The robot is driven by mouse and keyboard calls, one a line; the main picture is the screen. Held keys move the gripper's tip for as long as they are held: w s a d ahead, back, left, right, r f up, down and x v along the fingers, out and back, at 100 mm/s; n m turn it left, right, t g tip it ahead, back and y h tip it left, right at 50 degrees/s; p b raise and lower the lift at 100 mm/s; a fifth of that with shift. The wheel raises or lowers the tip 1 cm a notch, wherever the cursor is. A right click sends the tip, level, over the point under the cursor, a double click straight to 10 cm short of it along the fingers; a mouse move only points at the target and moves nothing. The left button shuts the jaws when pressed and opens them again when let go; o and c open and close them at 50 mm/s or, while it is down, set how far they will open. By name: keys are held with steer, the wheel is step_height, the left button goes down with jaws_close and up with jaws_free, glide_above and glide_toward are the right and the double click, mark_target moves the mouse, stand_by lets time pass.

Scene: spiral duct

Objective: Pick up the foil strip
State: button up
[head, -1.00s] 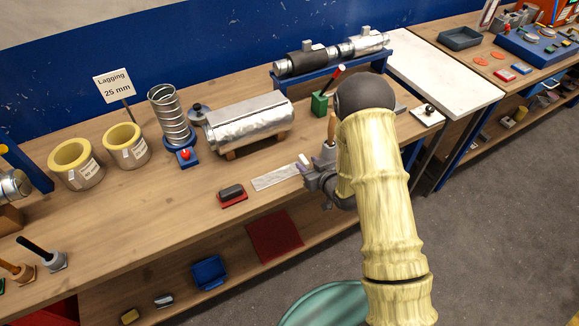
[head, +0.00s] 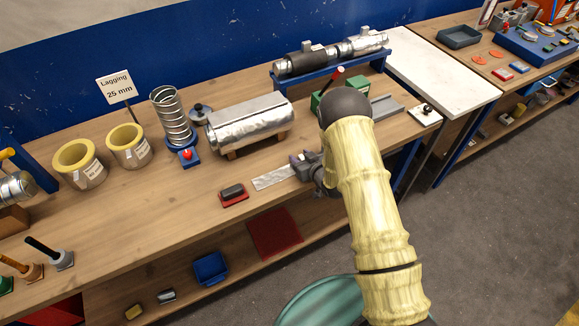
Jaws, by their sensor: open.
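The foil strip (head: 272,177) is a flat, narrow, silvery piece lying on the wooden bench top (head: 190,210) near its front edge. It shows in the head view between the small red-based block and my gripper. My gripper (head: 301,165) is open and low over the bench at the right end of the strip. Its fingers point left, along the strip. The right end of the strip is close to or under the fingers, and I cannot tell whether they touch it. My arm hides the bench to the right of the gripper.
A foil-wrapped duct (head: 248,124) on a wooden cradle stands just behind the strip. A dark block on a red base (head: 233,193) lies to its left. A spiral duct (head: 171,117) and yellow-lined lagging pieces (head: 128,146) stand farther left.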

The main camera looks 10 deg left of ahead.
steer(key=shift+s+a, duration=0.1)
steer(key=shift+s, duration=0.05)
stand_by(0.3)
jaws_close()
steer(key=shift+w, duration=0.2)
steer(key=shift+w+r, duration=0.15)
steer(key=shift+r, duration=0.3)
steer(key=r+b, duration=0.1)
steer(key=r, duration=0.4)
steer(key=r+b, duration=0.1)
steer(key=r, duration=0.2)
steer(key=shift+s+r+b, duration=0.1)
steer(key=shift+s+b, duration=0.2)
steer(key=shift+b, duration=0.05)
steer(key=shift+r, duration=0.45)
